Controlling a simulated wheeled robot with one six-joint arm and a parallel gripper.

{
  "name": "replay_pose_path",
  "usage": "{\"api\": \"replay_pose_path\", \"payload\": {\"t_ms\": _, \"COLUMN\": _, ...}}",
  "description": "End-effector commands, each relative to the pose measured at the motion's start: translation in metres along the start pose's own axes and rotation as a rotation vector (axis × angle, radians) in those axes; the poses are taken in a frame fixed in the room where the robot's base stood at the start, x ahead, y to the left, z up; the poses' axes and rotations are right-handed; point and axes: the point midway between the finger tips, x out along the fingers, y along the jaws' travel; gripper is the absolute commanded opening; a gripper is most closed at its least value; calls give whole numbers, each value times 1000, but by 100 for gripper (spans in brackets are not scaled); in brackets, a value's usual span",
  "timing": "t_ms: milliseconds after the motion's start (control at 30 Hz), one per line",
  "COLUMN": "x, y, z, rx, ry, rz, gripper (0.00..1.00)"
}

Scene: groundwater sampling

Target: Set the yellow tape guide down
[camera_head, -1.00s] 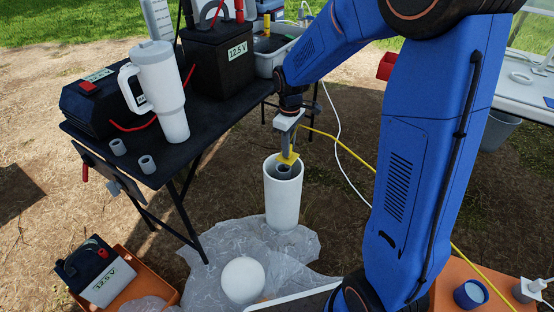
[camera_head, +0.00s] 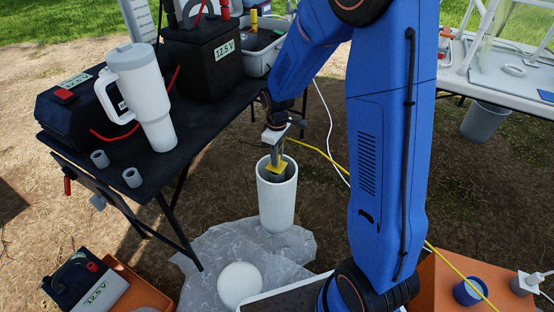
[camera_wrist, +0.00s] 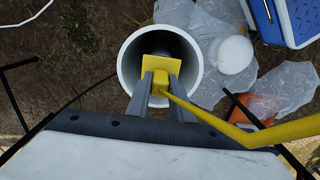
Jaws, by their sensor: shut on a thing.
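The yellow tape guide (camera_head: 277,169) is held at the mouth of the white upright pipe (camera_head: 278,206). My gripper (camera_head: 275,165) is shut on the guide, its fingers pointing down over the pipe's opening. In the wrist view, the guide (camera_wrist: 161,70) sits between my fingertips (camera_wrist: 159,82) and overlaps the pipe's open mouth (camera_wrist: 126,62). A yellow tape (camera_wrist: 230,128) runs from the guide to the lower right. I cannot tell whether the guide touches the pipe.
A black table (camera_head: 187,148) on the left bears a white tumbler (camera_head: 147,100), two grey rings and black batteries (camera_head: 205,62). Clear plastic sheeting (camera_head: 205,258) and a white round lid (camera_head: 239,284) lie beside the pipe. A white table (camera_head: 500,75) stands at right.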

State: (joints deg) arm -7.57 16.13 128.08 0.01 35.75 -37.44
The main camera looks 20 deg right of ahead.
Motion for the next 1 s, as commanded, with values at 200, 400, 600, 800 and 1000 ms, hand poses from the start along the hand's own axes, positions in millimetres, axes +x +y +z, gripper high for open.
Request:
{"api": "replay_pose_path", "payload": {"t_ms": 200, "x": 14, "y": 0, "z": 0, "rx": 0, "ry": 0, "rz": 0, "gripper": 0}}
{"api": "replay_pose_path", "payload": {"t_ms": 400, "x": 14, "y": 0, "z": 0, "rx": 0, "ry": 0, "rz": 0, "gripper": 0}}
{"api": "replay_pose_path", "payload": {"t_ms": 600, "x": 15, "y": 0, "z": 0, "rx": 0, "ry": 0, "rz": 0, "gripper": 39}}
{"api": "replay_pose_path", "payload": {"t_ms": 800, "x": 15, "y": 0, "z": 0, "rx": 0, "ry": 0, "rz": 0, "gripper": 39}}
{"api": "replay_pose_path", "payload": {"t_ms": 1000, "x": 3, "y": 0, "z": 0, "rx": 0, "ry": 2, "rz": 1, "gripper": 39}}
